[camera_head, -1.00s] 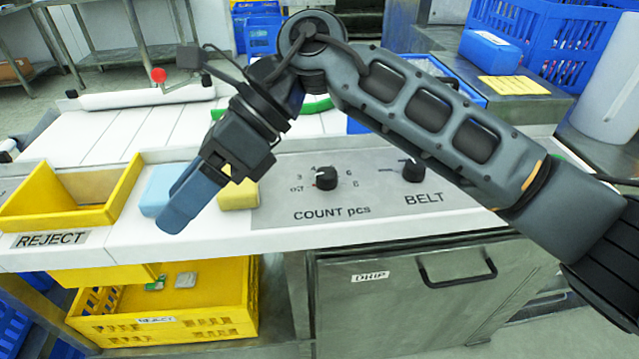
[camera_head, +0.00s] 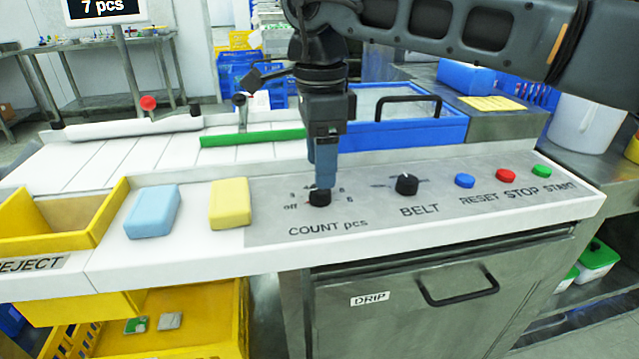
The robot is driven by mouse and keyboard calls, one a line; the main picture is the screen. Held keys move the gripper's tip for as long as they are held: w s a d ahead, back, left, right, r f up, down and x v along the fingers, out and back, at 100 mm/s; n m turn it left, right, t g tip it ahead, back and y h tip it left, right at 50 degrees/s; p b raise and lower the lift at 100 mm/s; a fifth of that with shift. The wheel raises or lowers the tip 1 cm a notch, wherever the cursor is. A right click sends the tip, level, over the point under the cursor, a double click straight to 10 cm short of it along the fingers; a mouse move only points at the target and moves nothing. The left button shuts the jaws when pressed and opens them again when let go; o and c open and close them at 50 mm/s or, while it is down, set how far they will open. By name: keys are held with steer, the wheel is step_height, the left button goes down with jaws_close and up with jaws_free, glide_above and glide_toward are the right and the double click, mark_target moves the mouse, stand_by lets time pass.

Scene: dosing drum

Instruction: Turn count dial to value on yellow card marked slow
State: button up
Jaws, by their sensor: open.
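The black count dial (camera_head: 319,198) sits on the grey panel above the words COUNT pcs, with "off" and several numbers around it. My gripper (camera_head: 325,181) points straight down right over the dial and hides its upper part and some of the numbers. The jaws are open; I cannot tell whether the fingers touch the dial. The dial's pointer is hidden. A yellow card (camera_head: 492,104) lies on the metal surface at the back right; its writing is too small to read.
The belt knob (camera_head: 406,184) and the blue (camera_head: 464,180), red (camera_head: 505,176) and green (camera_head: 541,171) buttons are right of the dial. A yellow block (camera_head: 230,203) and blue block (camera_head: 153,211) lie left. A display (camera_head: 103,9) reads "7 pcs".

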mark_target(320, 194)
steer(key=shift+f, duration=2.1)
steer(key=shift+c, duration=0.2)
steer(key=c, duration=1)
